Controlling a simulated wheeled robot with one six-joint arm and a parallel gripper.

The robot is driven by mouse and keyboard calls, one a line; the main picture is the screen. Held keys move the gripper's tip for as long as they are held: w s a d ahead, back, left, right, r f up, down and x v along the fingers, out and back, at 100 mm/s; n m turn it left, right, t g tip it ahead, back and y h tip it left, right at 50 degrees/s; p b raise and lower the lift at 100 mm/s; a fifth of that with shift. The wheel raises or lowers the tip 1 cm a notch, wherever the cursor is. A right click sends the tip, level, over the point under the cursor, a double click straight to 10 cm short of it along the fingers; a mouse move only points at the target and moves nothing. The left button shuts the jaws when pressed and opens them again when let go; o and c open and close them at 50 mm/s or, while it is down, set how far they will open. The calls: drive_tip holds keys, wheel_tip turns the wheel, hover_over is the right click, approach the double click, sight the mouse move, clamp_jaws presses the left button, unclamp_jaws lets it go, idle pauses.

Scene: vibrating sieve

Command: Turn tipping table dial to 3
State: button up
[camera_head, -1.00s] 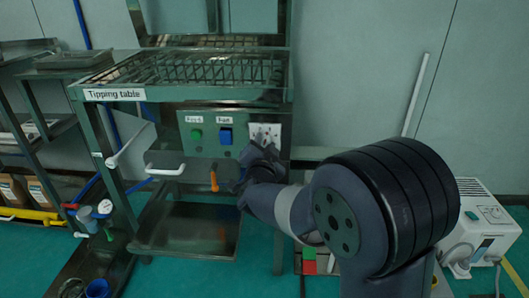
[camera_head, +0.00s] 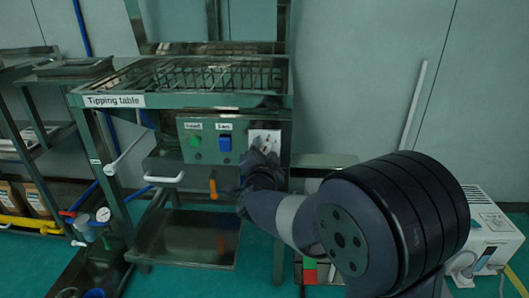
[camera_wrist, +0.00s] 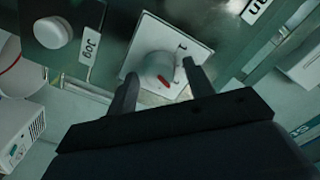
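The tipping table (camera_head: 115,101) stands at the left-centre of the head view, with a control panel on its front. The dial plate (camera_head: 265,137) is white and sits at the panel's right end, partly behind my gripper. My gripper (camera_wrist: 157,80) is open, with one dark finger on each side of the knob's lower part. I cannot tell whether the fingers touch the knob.
An orange handle (camera_head: 213,188) hangs below, near my wrist. A white handle (camera_head: 164,178) is further left. In the wrist view, a round white knob (camera_wrist: 52,32) is beside a "Jog" label.

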drive_tip(key=shift+o, duration=0.2)
drive_tip(key=s+p, duration=0.2)
drive_tip(key=s, duration=0.8)
drive_tip(key=shift+s+a, duration=0.2)
drive_tip(key=shift+s, duration=0.2)
drive_tip(key=w+b, duration=0.1)
drive_tip(key=w, duration=0.4)
drive_tip(key=w+b, duration=0.1)
drive_tip(key=w, duration=0.3)
drive_tip(key=shift+w+d, duration=0.2)
drive_tip(key=shift+w, duration=0.2)
drive_tip(key=shift+w+r, duration=0.1)
drive_tip(key=shift+w, duration=0.5)
drive_tip(key=shift+s, duration=0.1)
